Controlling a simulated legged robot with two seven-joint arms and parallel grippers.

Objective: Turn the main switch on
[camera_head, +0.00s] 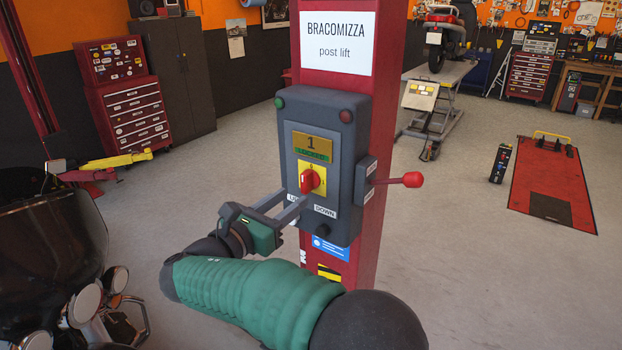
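The main switch (309,182) is a red rotary knob on a yellow plate, in the middle of the dark grey control box (343,112) on the red post. A lit yellow display (312,147) above it reads "1". My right gripper (297,199) reaches in from the lower left of the box. Its two grey fingers stand apart, with the tips close to the knob's lower left side. I cannot tell whether they touch it. The fingers partly hide the "UP" label. My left gripper is not in view.
A red-knobbed lever (411,179) sticks out to the right of the box. Green (280,103) and red (345,116) round lights sit at its top. A dark motorcycle (50,240) stands at the left. Open floor lies right of the post, before a red lift platform (552,185).

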